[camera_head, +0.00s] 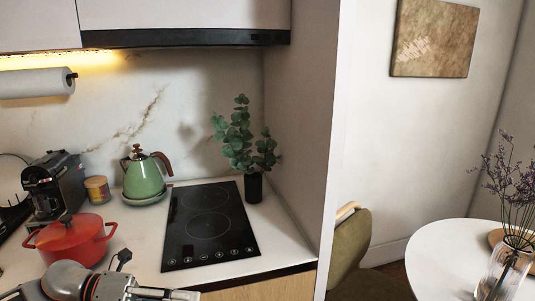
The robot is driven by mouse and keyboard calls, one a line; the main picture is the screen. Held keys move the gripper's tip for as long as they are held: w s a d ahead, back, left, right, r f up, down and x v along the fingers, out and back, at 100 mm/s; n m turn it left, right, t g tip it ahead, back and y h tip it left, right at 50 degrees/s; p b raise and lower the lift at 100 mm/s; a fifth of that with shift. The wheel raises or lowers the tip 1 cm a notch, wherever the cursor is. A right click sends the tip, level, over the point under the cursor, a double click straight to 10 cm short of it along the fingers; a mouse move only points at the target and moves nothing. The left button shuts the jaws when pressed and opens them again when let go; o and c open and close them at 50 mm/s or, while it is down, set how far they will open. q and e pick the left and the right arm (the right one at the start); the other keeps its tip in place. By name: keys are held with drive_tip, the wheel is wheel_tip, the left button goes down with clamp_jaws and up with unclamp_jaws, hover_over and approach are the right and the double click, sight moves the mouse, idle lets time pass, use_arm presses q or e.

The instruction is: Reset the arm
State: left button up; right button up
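My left arm comes in at the bottom left of the head view, low in front of the counter. Its gripper (172,294) points to the right along the bottom edge, near the front edge of the counter and below the cooktop. The gripper is partly cut off by the frame, and I cannot tell whether its fingers are open or shut. I see no object held in the visible part. My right gripper is not in view.
A red pot (70,240) stands on the counter just behind my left arm. Behind are a green kettle (144,178), a coffee machine (55,186), a black cooktop (209,225) and a potted plant (254,187). A chair (350,250) and white table (445,262) stand right.

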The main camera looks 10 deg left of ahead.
use_arm(q)
wheel_tip(320, 180, down, 11)
drive_tip(key=w+d+n+t+y, duration=0.25)
drive_tip(key=n+t+y, duration=0.25)
drive_tip(key=n+t, duration=1.15)
drive_tip(key=s+f+n+g+y, duration=0.3)
drive_tip(key=s+f+n, duration=0.3)
drive_tip(key=f+n, duration=0.3)
drive_tip(key=s+f+n+g+y, duration=0.4)
drive_tip(key=s+f+n+g, duration=0.2)
drive_tip(key=f+n, duration=0.3)
drive_tip(key=shift+s+d+f, duration=0.15)
drive_tip(key=shift+s+f, duration=0.6)
drive_tip(key=shift+f, duration=0.1)
